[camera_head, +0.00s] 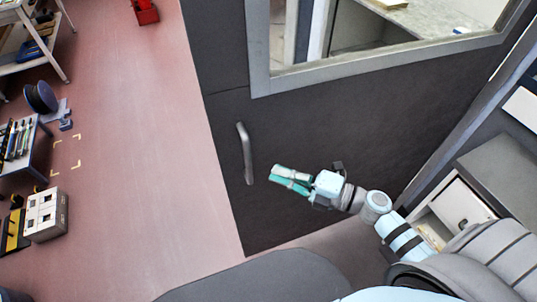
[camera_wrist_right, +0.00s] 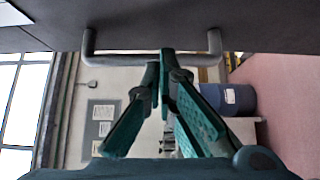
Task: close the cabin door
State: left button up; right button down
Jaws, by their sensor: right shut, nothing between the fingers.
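The cabin door (camera_head: 310,130) is a dark grey panel with a light-framed window in its upper part. Its left edge stands free, with pink floor beyond it. A grey bar handle (camera_head: 244,153) is on the door near that edge. The handle also shows across the top of the right wrist view (camera_wrist_right: 110,58). My right gripper (camera_head: 271,174) is shut and empty, just right of the handle's lower end in the head view. In the right wrist view its teal fingertips (camera_wrist_right: 163,55) overlap the handle bar; I cannot tell whether they touch it. My left gripper is not in view.
A grey cabinet (camera_head: 460,205) stands at the right, beside my right arm. Pink floor (camera_head: 150,130) is clear left of the door. A blue drum (camera_wrist_right: 232,98) shows in the right wrist view.

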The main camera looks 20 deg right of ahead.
aim_at(267, 158)
jog(key=w, duration=0.2)
jog(key=w+a, duration=0.1)
jog(key=w, duration=0.2)
jog(key=shift+w+a, duration=0.25)
jog(key=shift+w, duration=0.05)
